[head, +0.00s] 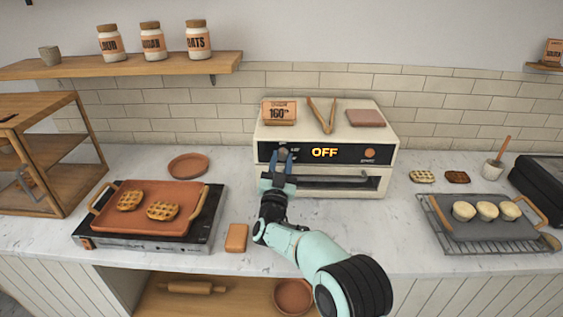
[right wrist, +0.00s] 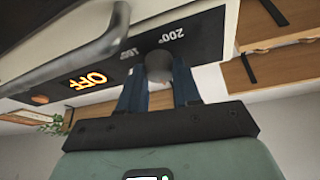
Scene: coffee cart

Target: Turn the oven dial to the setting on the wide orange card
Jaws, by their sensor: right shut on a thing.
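The cream oven (head: 330,122) stands against the tiled wall. Its black front panel shows a lit "OFF" display (head: 324,153). The wide orange card (head: 280,111) on top of the oven at the left reads 160 with a small mark after it. My right gripper (head: 281,158) is at the left end of the panel, its blue fingers shut on the oven dial (right wrist: 159,66). In the right wrist view the round grey dial sits between the fingers, with "200°" and a smaller "180"-like mark printed beside it. The dial's pointer is hidden. My left gripper is not in view.
Wooden tongs (head: 321,116) and a pinkish block (head: 366,118) lie on the oven. The oven door handle (head: 335,178) runs below the panel, close to my right gripper. At the left, an orange tray (head: 177,192) with waffles sits on a hot plate. An orange block (head: 236,238) lies on the counter.

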